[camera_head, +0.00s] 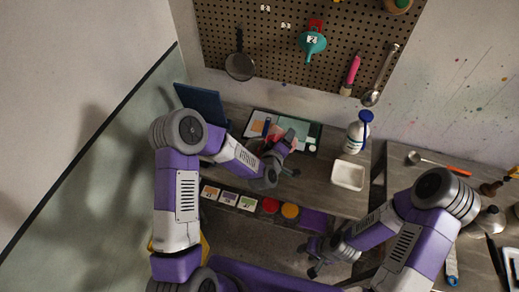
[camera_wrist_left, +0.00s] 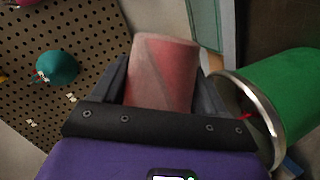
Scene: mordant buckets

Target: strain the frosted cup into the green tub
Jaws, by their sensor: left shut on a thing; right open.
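The frosted cup (camera_wrist_left: 162,75) is pinkish red and translucent in the left wrist view. My left gripper (camera_wrist_left: 162,88) is shut on it, one finger on each side. In the head view my left gripper (camera_head: 286,148) is over the back table, with a pinkish patch of the cup (camera_head: 290,134) partly hidden by it. The green tub (camera_wrist_left: 290,88) shows beside the cup at the right of the wrist view, with a shiny metal rim and a small red spot near it. The tub is not clear in the head view. My right gripper (camera_head: 316,258) is open and empty, low in front of the table.
A white tray (camera_head: 348,176) and a white bottle with a blue top (camera_head: 358,132) stand right of my left gripper. A pan-like tool (camera_head: 240,66), a teal funnel (camera_head: 312,44) and a ladle (camera_head: 371,97) hang on the pegboard. Tagged cards (camera_head: 229,198) line the table's front.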

